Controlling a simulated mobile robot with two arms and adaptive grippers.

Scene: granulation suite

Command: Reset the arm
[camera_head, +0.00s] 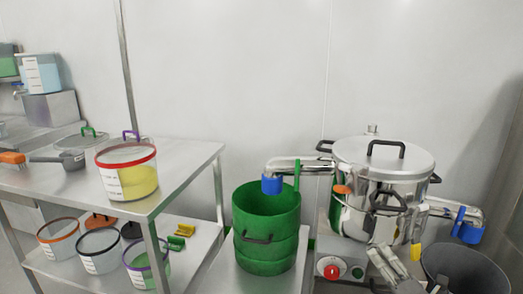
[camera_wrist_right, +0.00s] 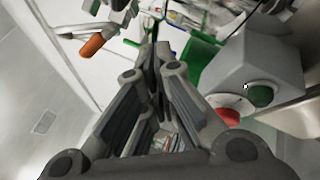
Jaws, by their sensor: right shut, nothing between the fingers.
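My right gripper (camera_head: 388,262) is at the lower right in the head view, in front of the steel pot machine. Its fingers are shut and empty. In the right wrist view the closed fingers (camera_wrist_right: 154,62) reach up the middle of the picture, left of the grey control box. My left gripper is in neither view.
The steel pot (camera_head: 375,185) with a lid stands behind my right gripper, and its red knob (camera_head: 331,271) is to the left. A dark bin (camera_head: 465,270) is to the right. A green bucket (camera_head: 266,225) stands left of the machine. A steel table (camera_head: 190,160) holds a yellow-filled tub (camera_head: 130,180).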

